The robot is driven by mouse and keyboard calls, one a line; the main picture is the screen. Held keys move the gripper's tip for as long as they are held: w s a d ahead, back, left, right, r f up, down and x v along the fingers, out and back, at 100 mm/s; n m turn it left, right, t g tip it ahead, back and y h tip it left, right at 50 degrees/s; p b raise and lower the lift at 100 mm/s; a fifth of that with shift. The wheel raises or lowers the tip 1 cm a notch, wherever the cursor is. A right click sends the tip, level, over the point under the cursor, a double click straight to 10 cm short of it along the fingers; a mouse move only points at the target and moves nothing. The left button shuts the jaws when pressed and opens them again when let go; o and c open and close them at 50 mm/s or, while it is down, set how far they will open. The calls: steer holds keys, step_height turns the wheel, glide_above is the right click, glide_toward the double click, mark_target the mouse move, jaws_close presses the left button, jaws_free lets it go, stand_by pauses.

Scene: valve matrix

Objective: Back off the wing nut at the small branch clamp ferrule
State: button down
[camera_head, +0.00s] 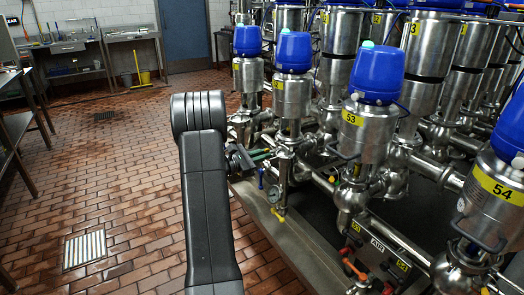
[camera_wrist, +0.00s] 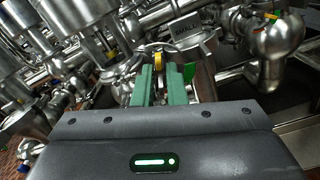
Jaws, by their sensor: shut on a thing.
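My gripper (camera_wrist: 158,72) shows in the wrist view with two green fingers pointing away from the camera. The fingers are close together on a small yellow-gold piece, the wing nut (camera_wrist: 158,60), which shows at their tips. The small branch clamp ferrule (camera_wrist: 181,72) is a steel part right behind and beside the fingertips, partly hidden by them. In the head view my gripper (camera_head: 262,155) reaches right from behind my dark arm to the steel pipework under the blue-capped valves. The nut cannot be made out there.
Blue-capped steel valves, such as number 53 (camera_head: 367,125), stand in rows at the right. The tiled floor (camera_head: 130,190) at left is open.

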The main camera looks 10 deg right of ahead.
steer(key=shift+n+p, duration=1.2)
steer(key=shift+n, duration=0.7)
steer(key=c, duration=1.6)
jaws_free()
steer(key=v, duration=1.4)
steer(key=shift+w+d, duration=0.1)
steer(key=shift+d, duration=0.1)
